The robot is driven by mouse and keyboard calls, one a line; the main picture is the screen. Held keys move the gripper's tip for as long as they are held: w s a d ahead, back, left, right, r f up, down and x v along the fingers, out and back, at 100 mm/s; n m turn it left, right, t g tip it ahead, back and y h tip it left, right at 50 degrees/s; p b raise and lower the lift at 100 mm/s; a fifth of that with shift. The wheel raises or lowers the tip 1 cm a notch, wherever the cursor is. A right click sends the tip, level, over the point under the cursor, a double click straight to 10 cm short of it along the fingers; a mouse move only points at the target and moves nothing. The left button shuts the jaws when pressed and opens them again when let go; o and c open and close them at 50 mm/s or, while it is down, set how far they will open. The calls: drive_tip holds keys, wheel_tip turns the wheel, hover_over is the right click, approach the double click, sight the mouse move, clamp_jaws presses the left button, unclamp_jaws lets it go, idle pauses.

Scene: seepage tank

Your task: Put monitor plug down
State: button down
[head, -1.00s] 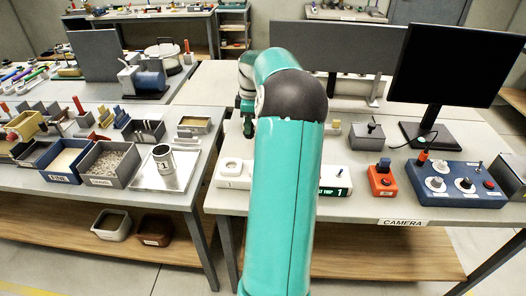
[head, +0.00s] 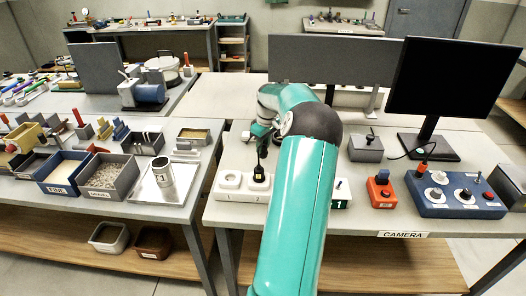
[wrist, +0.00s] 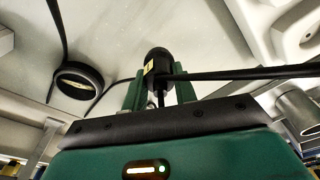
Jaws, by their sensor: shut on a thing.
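The monitor plug (wrist: 154,63) is a black, rounded plug with a yellow label. In the wrist view it sits between the two green fingers of my gripper (wrist: 158,84), which is shut on it; a black cable crosses to the right. In the head view my gripper (head: 260,134) is above the white socket strip (head: 229,193), left of my teal arm. A black plug shape with a yellow mark (head: 259,177) shows at the strip just below it. I cannot tell whether this is the held plug. My arm hides part of the strip.
A blue control box (head: 455,203), an orange button box (head: 381,190) and a grey box (head: 366,148) stand right of my arm. A black monitor (head: 450,78) stands behind. Bins and a metal cup (head: 163,174) fill the left table. A gap separates the tables.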

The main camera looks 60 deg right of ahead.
sight(266, 145)
drive_tip(key=shift+f, duration=1.35)
drive_tip(key=shift+f, duration=0.3)
drive_tip(key=c, duration=1.1)
unclamp_jaws()
drive_tip(key=r, duration=0.4)
drive_tip(key=s+r, duration=0.1)
drive_tip(key=r, duration=0.7)
drive_tip(key=shift+s+a+r, duration=0.15)
drive_tip(key=shift+s+r, duration=0.05)
drive_tip(key=shift+r, duration=0.1)
